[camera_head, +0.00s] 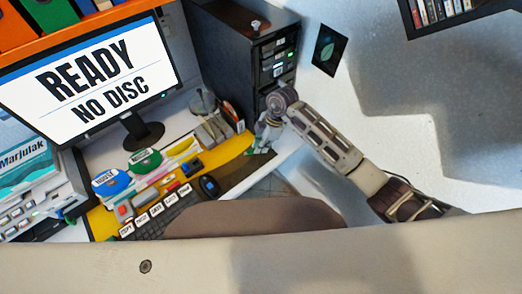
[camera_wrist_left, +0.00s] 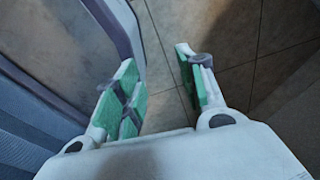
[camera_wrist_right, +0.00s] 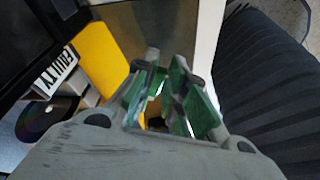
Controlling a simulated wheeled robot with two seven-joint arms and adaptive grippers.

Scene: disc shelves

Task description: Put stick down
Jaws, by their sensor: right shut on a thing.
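My right gripper (camera_head: 262,143) is at the right end of the desk, beside the yellow mat's edge and in front of the black tower. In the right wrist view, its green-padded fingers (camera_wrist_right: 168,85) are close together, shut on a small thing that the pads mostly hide. I take it to be the stick, but its shape does not show clearly. My left gripper (camera_wrist_left: 156,65) is open and empty above the tiled floor; it does not show in the head view.
A yellow mat (camera_head: 235,146) holds a keyboard, coloured labelled discs and small items. A monitor (camera_head: 95,80) reading "READY NO DISC" stands behind, with a black tower (camera_head: 228,50) to its right. In the right wrist view, a "FAULTY" label (camera_wrist_right: 55,75) and a disc (camera_wrist_right: 45,118) lie left.

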